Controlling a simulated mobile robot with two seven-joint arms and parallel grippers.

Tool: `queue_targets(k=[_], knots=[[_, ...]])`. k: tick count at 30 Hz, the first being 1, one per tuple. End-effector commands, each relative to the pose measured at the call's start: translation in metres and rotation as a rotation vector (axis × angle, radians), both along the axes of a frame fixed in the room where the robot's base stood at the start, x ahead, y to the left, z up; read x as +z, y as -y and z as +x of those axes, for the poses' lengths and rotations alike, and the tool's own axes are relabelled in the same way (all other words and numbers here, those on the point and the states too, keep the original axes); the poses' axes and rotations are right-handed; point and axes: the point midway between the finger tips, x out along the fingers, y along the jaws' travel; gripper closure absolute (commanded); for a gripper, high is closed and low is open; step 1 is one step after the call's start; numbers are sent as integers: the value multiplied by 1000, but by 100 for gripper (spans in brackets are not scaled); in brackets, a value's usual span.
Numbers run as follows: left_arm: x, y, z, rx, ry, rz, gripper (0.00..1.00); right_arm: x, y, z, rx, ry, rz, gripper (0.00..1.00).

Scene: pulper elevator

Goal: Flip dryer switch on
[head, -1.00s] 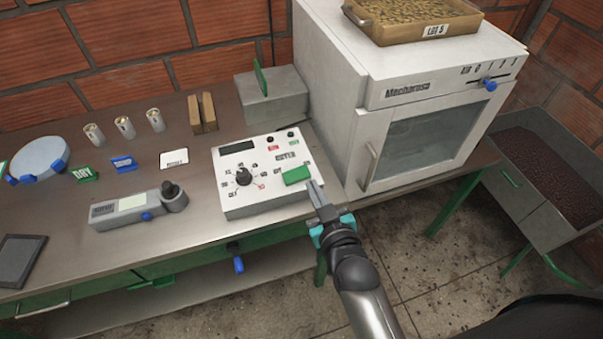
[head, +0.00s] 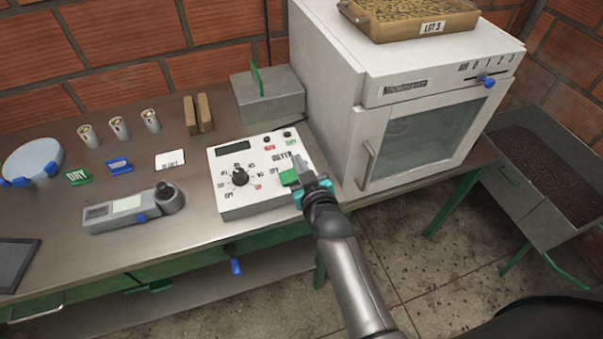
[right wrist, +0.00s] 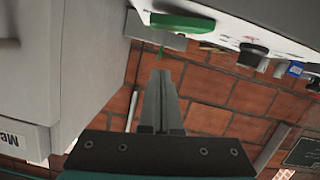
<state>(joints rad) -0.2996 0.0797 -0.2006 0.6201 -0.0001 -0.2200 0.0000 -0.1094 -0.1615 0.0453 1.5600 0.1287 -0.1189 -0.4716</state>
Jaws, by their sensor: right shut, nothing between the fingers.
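The white dryer control box (head: 229,202) sits on the metal bench, with a black dial (head: 240,178) and a dark display on its face. Its green switch (head: 287,177) is on the right part of the face, partly hidden behind my gripper. In the right wrist view the green switch (right wrist: 183,22) shows near the top, above and beyond the fingertips. My right gripper (head: 299,166) is shut and empty, over the right edge of the box beside the switch. I cannot tell whether it touches the switch. My left gripper is not in view.
A white oven-like cabinet (head: 345,95) stands close to the right of the box. A grey box (head: 270,100) is behind it.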

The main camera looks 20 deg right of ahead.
Motion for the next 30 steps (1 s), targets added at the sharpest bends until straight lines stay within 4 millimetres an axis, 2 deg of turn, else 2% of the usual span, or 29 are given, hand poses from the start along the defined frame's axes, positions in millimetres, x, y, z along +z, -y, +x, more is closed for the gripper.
queue_targets(k=[1, 3, 9, 24, 30], knots=[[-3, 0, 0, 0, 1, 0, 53, -5, 1, 5, 0, -1, 0, 100], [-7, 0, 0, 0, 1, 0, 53, -19, 3, 3, 0, -4, -1, 100], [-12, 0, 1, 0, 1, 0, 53, -37, 6, 3, 1, -2, -1, 100], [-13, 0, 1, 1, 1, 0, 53, -41, 8, 3, 0, 0, 8, 100], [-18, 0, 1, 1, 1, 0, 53, -50, 13, 3, 3, -4, 133, 100]])
